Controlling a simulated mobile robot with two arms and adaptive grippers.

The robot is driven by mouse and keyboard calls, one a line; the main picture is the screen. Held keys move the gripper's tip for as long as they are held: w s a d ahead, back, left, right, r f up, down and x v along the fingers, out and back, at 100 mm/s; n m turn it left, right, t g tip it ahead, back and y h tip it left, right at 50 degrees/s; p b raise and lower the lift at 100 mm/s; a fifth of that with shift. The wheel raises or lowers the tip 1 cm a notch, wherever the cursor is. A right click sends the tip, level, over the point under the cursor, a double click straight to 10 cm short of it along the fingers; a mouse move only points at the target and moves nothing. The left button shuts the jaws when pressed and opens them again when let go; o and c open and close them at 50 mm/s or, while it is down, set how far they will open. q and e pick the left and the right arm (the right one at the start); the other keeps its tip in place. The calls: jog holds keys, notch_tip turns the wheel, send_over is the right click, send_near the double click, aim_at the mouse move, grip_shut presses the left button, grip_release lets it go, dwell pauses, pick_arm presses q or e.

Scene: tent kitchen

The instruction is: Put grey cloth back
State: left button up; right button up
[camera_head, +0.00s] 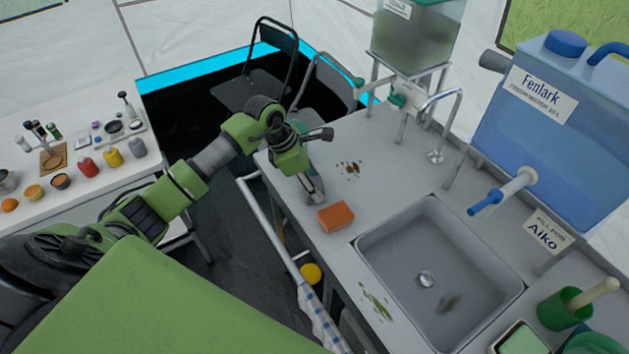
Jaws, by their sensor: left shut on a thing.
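My left gripper (314,196) is low over the front left corner of the metal sink counter (375,195), just left of an orange sponge (336,217). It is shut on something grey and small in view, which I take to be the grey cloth. The fingers hide most of it, and I cannot tell whether it touches the counter. My right gripper is not in view.
The sink basin (400,250) is right of the sponge. Brown stains (350,168) and green scraps (377,303) mark the counter. A checked towel (320,318) hangs at the front rail (268,222). A blue water tank (545,135) stands at the back right.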

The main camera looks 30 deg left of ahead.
pick_arm(q)
jog(key=shift+f, duration=0.1)
jog(key=o, duration=1)
jog(key=shift+r, duration=0.3)
jog(key=shift+b+v, duration=1.2)
jog(key=shift+v, duration=4.7)
jog(key=shift+f, duration=0.1)
